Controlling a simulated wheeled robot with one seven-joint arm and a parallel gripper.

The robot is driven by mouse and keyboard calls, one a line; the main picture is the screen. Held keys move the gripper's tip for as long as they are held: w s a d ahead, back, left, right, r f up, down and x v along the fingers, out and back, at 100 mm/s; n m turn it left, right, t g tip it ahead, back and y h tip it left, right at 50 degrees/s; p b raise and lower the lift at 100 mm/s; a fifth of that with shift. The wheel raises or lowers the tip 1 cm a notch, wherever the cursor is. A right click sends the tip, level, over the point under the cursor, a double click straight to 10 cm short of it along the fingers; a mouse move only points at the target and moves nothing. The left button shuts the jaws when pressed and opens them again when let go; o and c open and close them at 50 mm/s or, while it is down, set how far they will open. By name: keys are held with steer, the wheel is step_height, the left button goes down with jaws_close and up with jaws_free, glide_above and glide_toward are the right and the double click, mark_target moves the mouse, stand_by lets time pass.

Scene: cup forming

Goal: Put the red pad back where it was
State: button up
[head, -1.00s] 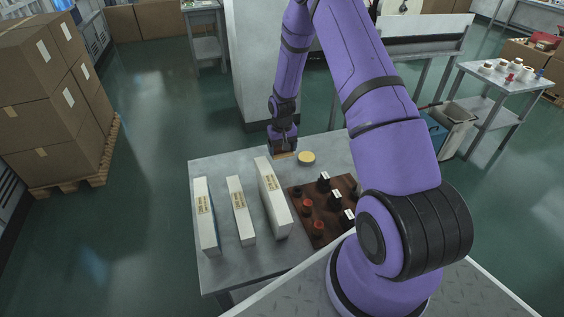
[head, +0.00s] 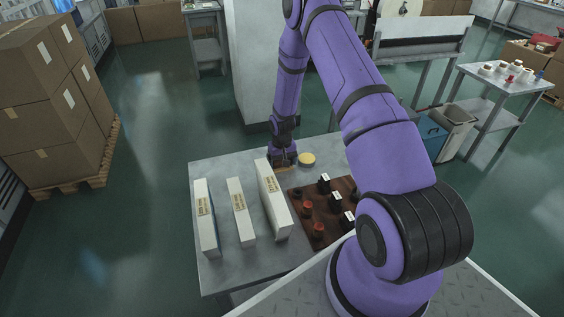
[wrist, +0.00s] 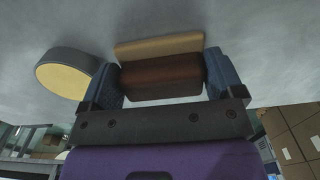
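My gripper (wrist: 164,78) is near the far edge of the grey table, just left of a round yellow-topped tin (head: 307,159). In the wrist view its blue fingers are against both sides of a dark brown block (wrist: 162,77) with a tan layer (wrist: 158,46) on its far side. The block is close to the tabletop; whether it touches is unclear. Two small red round pieces, a nearer one (head: 318,229) and a farther one (head: 307,206), sit on a brown board (head: 302,227). I cannot tell which thing is the red pad. The tin also shows in the wrist view (wrist: 66,75).
Three long white labelled boxes stand on the table, the left (head: 205,220), middle (head: 240,213) and right one (head: 271,200). Black holders (head: 335,200) with white labels stand on the board. The table's front left (head: 222,270) is bare.

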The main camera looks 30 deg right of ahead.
steer(key=shift+o, duration=0.7)
steer(key=s+a+r+t, duration=0.1)
steer(key=a+r, duration=0.1)
steer(key=r, duration=1.3)
steer(key=s+a+r, duration=0.2)
steer(key=r, duration=1.2)
steer(key=s+a+r+n+t, duration=0.1)
steer(key=s+a+r, duration=0.15)
steer(key=r, duration=0.35)
steer(key=s+a+r, duration=0.2)
steer(key=s+r, duration=0.1)
steer(key=r, duration=0.3)
steer(key=s+a+r+t, duration=0.1)
steer(key=s+r, duration=0.3)
steer(key=s, duration=0.4)
steer(key=s+a+r+n+t, duration=0.1)
steer(key=s+a+r, duration=0.2)
steer(key=s, duration=0.6)
steer(key=s+a+r+n+t, duration=0.1)
steer(key=s+a+r, duration=0.1)
steer(key=s+r, duration=0.3)
steer(key=s, duration=0.3)
steer(key=shift+s+a, duration=0.35)
steer(key=shift+a, duration=0.05)
steer(key=shift+c, duration=0.5)
